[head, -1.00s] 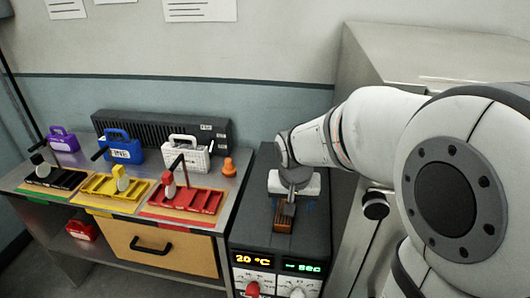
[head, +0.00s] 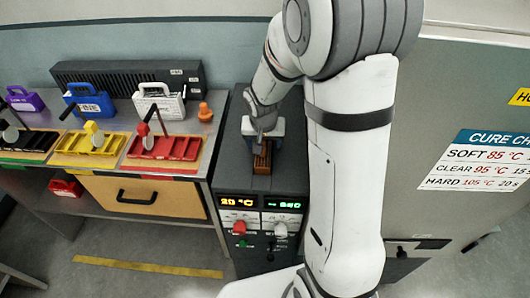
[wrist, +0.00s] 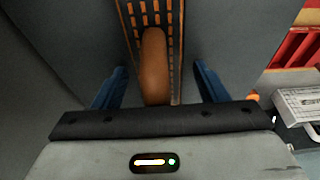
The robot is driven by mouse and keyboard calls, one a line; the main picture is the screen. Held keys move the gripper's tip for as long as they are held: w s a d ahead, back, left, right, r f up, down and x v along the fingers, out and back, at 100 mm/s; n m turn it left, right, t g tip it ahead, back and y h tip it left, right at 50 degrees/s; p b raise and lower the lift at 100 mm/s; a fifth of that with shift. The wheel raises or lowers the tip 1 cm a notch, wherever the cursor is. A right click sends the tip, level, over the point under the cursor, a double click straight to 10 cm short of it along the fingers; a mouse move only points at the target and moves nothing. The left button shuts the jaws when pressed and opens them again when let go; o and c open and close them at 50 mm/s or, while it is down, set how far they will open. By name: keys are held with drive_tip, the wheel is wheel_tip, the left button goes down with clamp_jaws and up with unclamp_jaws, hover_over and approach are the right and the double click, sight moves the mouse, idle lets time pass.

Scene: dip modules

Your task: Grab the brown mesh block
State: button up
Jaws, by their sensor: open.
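The brown mesh block (head: 262,158) sits on the dark top of the machine with the dials, just below my gripper (head: 262,137) in the head view. In the wrist view the block shows its orange-edged slotted mesh (wrist: 131,22) and a smooth brown rounded bar (wrist: 154,65) down its middle. My gripper (wrist: 159,75) is open, with one blue finger on each side of the block and gaps between. Its near end is hidden by the gripper body.
The machine (head: 228,172) has lit displays and dials on its front. A bench (head: 212,122) on the left holds red (head: 164,152), yellow and black trays, coloured cases and an orange knob-shaped piece (head: 205,112). A large grey cabinet (head: 440,100) stands on the right.

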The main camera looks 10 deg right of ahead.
clamp_jaws()
idle(0.8)
